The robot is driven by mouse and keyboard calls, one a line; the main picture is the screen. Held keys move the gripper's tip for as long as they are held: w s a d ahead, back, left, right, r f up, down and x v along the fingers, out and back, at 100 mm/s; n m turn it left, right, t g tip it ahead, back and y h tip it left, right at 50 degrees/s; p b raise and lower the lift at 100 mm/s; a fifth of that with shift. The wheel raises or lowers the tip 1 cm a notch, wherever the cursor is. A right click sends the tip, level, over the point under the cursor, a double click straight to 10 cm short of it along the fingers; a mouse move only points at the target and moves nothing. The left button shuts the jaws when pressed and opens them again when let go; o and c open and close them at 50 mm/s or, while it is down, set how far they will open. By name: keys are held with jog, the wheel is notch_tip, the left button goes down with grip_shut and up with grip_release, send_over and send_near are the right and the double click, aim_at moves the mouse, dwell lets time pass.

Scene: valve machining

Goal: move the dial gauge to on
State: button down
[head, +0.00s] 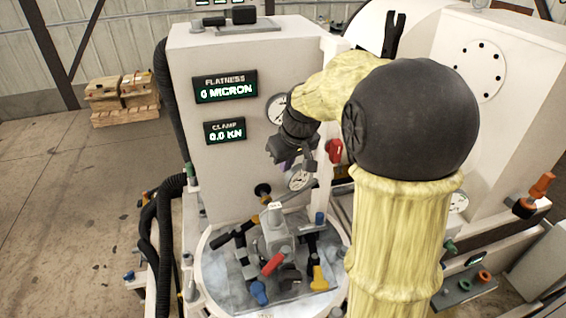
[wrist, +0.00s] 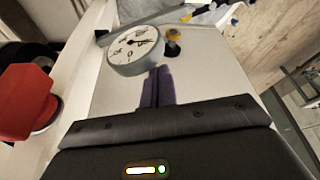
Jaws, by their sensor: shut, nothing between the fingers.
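A round dial gauge (head: 300,178) with a white face sits low on the front of the white machine column. It also shows in the wrist view (wrist: 133,48), with a grey rim, dark marks and a needle. A second round gauge (head: 277,109) is higher on the column, partly hidden by my arm. My gripper (head: 309,162) is just above the lower gauge in the head view. In the wrist view my gripper (wrist: 158,72) has its purple fingers together, empty, with the tips by the gauge's rim. I cannot tell whether they touch it.
A red knob (head: 334,151) is close to the right of my gripper and shows large in the wrist view (wrist: 25,100). An orange-topped black knob (wrist: 173,38) is beside the gauge. Below is a round table (head: 213,272) with coloured clamps. Flatness and clamp displays (head: 225,88) are left.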

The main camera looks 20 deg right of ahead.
jog(key=shift+s+d+f, duration=0.1)
jog(key=shift+s+f, duration=0.1)
jog(key=shift+s, duration=0.05)
jog(key=b+v, duration=0.2)
jog(key=v, duration=1.5)
jog(key=shift+w+r+b, duration=0.2)
jog(key=shift+r+b, duration=0.1)
jog(key=shift+r, duration=0.05)
jog(key=shift+s, duration=0.15)
